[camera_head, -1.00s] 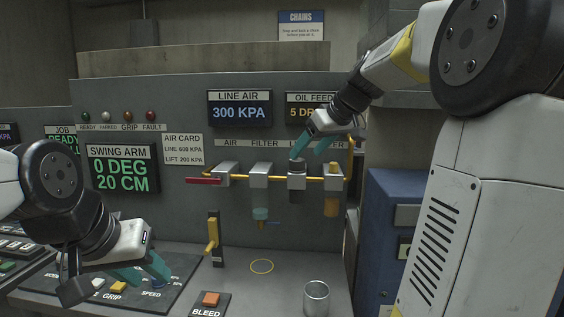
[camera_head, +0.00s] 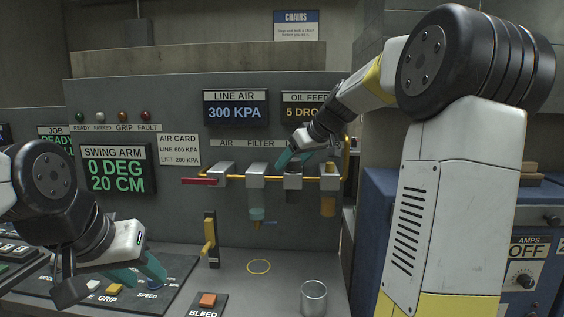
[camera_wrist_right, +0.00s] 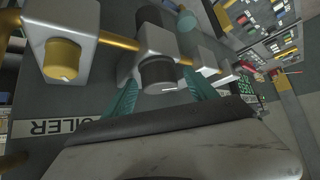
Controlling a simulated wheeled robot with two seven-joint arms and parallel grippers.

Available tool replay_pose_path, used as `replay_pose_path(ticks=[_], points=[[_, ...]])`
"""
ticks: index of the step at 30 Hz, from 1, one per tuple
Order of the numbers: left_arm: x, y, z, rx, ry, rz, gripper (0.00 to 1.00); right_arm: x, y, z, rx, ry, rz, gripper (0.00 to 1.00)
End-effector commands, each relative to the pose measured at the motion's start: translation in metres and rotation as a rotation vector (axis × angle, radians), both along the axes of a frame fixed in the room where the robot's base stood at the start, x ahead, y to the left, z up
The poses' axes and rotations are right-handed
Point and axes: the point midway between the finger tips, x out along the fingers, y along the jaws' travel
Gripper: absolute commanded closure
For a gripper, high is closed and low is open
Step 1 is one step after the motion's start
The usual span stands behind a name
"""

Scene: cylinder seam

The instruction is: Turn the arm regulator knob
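The regulator knob (camera_wrist_right: 158,75) is a dark grey cylinder with a pale mark, on a silver block in the yellow air line. It also shows in the head view (camera_head: 293,168), partly covered by my right gripper. My right gripper (camera_head: 294,159) is open just above it. In the right wrist view its teal fingers (camera_wrist_right: 160,95) lie on either side of the knob with gaps; I cannot tell how far they reach along it. My left gripper (camera_head: 142,274) is over the control panel at lower left, with its fingers apart and nothing seen between them.
The line air display (camera_head: 237,108) reads 300 KPA. The air card (camera_head: 179,150) lists line 600 and lift 200 KPA. A red lever (camera_head: 199,181), filter bowl (camera_head: 256,213) and amber oiler bowl (camera_head: 328,206) flank the regulator. A metal cup (camera_head: 314,297) stands on the bench below.

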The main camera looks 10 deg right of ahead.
Motion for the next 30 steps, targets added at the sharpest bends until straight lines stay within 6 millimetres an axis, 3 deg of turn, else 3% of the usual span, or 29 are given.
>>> replay_pose_path(ticks=[1, 9, 20, 30], points=[[0.0000, 0.0000, 0.0000, 0.000, 0.000, 0.000, 0.64, -0.0001, 0.0001, 0.0001, 0.000, 0.000, 0.000, 0.41], [0.0000, 0.0000, 0.0000, 0.000, 0.000, 0.000, 0.64, -0.0002, -0.0001, 0.0003, 0.000, 0.000, 0.000, 0.94], [0.0000, 0.0000, 0.0000, 0.000, 0.000, 0.000, 0.64, -0.0007, 0.0009, 0.0009, -0.002, -0.002, -0.057, 0.95], [0.0000, 0.0000, 0.0000, 0.000, 0.000, 0.000, 0.64, -0.0007, 0.0018, 0.0012, -0.005, -0.005, -0.276, 0.95]])
